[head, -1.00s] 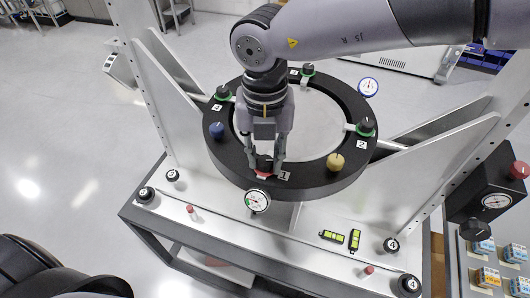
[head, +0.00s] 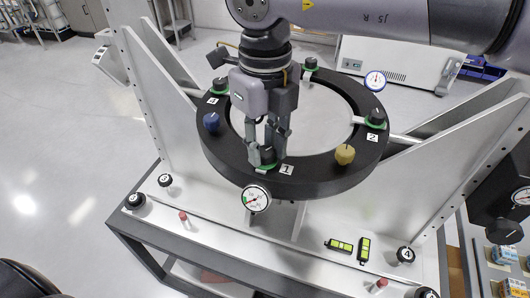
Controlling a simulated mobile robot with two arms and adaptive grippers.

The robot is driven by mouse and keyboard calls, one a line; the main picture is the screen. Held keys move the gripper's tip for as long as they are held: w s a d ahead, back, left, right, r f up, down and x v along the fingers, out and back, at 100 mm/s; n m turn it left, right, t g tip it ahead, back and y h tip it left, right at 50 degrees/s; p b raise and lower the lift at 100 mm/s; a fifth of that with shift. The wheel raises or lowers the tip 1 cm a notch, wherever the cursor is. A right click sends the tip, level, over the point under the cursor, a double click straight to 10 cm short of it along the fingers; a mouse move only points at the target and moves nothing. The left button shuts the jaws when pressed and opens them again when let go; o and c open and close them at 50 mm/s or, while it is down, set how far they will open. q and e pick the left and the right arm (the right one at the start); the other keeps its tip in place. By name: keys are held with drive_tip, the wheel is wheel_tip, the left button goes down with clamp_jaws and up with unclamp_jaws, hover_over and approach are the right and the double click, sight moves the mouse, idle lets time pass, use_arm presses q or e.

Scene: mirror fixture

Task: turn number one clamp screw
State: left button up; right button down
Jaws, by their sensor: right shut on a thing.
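The black ring of the mirror fixture (head: 315,181) lies on the stand, with clamp screws around it. The number one clamp screw (head: 266,157) is a dark knob at the ring's front, beside its label "1" (head: 287,170). Green shows around its base. My right gripper (head: 267,150) points down from above, with its fingers on both sides of this knob and shut on it. The fingers hide part of the knob. My left gripper is not in view.
The number two clamp screw (head: 376,117) is at the right. White upright plates flank the ring.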

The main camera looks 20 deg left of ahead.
sight(265, 151)
drive_tip(key=shift+n+b, duration=0.7)
drive_tip(key=shift+n, duration=1)
drive_tip(key=c, duration=1.3)
unclamp_jaws()
drive_tip(key=shift+r, duration=0.1)
wheel_tip(265, 151, up, 12)
